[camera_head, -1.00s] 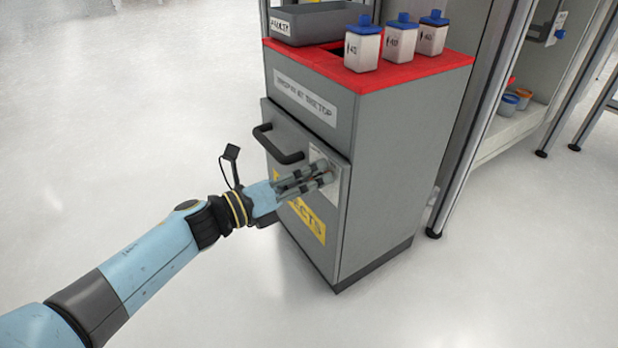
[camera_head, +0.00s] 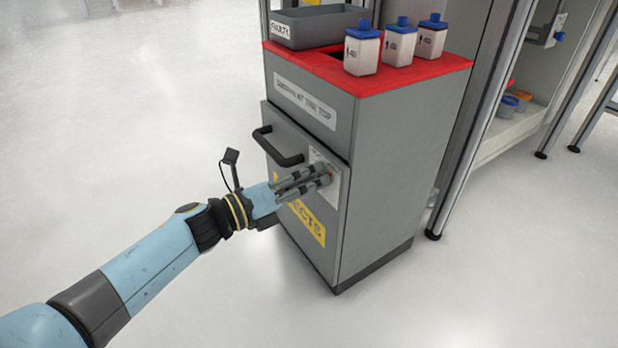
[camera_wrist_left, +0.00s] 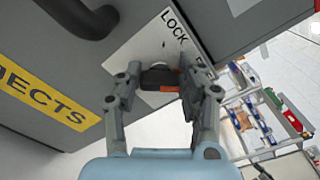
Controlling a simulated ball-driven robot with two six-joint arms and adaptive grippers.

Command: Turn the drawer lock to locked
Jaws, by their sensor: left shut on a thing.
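The drawer lock is on a pale plate (camera_wrist_left: 128,50) marked "LOCK" at the right side of the drawer front (camera_head: 268,115). Its knob (camera_wrist_left: 161,77), dark with an orange end, lies between the fingertips in the left wrist view. My left gripper (camera_head: 327,175) is shut on the lock knob; it also shows in the left wrist view (camera_wrist_left: 160,84). In the head view the fingers hide most of the knob. The drawer looks closed. My right gripper is not in view.
A dark bar handle (camera_head: 277,146) sticks out just left of the lock. White bottles with blue caps (camera_head: 362,52) and a grey bin (camera_head: 318,24) stand on the cabinet's red top (camera_head: 425,69). A metal frame post (camera_head: 470,130) stands to the right. The floor at left is clear.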

